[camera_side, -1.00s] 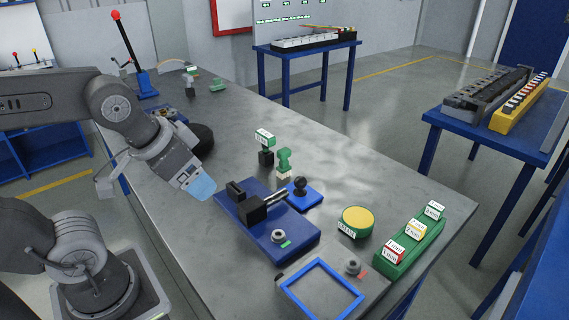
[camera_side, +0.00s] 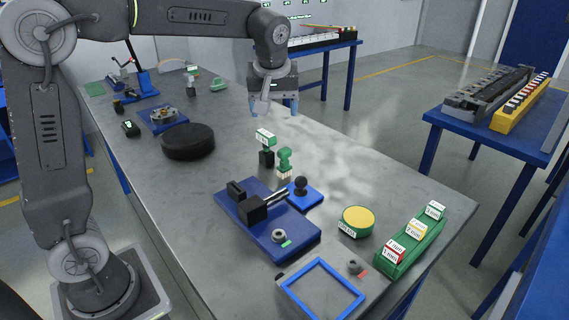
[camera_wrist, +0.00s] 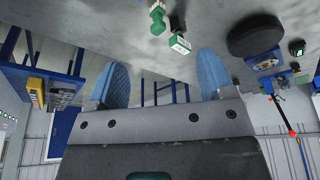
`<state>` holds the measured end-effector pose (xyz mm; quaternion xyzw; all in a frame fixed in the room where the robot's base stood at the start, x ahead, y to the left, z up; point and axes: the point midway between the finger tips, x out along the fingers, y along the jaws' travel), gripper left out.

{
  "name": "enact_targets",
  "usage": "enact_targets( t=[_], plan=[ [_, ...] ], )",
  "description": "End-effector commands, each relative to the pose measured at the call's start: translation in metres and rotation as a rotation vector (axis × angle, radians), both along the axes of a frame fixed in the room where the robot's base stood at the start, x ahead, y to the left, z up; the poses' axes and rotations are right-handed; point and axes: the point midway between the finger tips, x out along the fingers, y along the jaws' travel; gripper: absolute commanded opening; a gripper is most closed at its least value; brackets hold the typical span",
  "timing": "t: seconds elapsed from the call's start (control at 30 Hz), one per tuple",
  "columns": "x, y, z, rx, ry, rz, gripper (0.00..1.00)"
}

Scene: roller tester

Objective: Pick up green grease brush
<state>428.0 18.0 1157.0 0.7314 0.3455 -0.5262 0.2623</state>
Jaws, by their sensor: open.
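The green grease brush (camera_side: 285,158) stands upright on the grey table, with a green handle on top and pale bristles below. It also shows at the top of the wrist view (camera_wrist: 157,18). My gripper (camera_side: 274,108) is open and empty, with blue fingertips. It hangs above the table, behind and higher than the brush, and apart from it. In the wrist view my gripper's two blue fingers (camera_wrist: 163,78) are spread wide with nothing between them.
A black block with a green-white label (camera_side: 266,150) stands just left of the brush. A blue fixture (camera_side: 290,248) and a blue pad with a black knob (camera_side: 312,199) lie in front. A black disc (camera_side: 188,142) is at left. Bare table (camera_side: 350,165) lies to the right.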

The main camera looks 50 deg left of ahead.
Motion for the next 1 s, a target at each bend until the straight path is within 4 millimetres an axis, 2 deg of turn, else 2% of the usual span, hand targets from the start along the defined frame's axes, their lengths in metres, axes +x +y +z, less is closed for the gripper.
enact_targets(
  t=[0.03, 0.2, 0.3, 0.4, 0.5, 0.67, 1.0],
  plan=[
    [0.021, 0.008, -0.011, 0.004, 0.012, 0.075, 0.74],
    [0.079, 0.034, -0.047, 0.031, 0.019, 0.346, 0.74],
    [0.103, 0.048, -0.07, 0.05, 0.014, 0.481, 0.74],
    [0.119, 0.058, -0.089, 0.067, 0.006, 0.583, 0.74],
    [0.128, 0.064, -0.1, 0.079, -0.002, 0.646, 0.74],
    [0.131, 0.07, -0.114, 0.084, -0.005, 0.679, 0.74],
    [0.13, 0.094, -0.171, 0.084, -0.004, 0.676, 0.74]
  ],
)
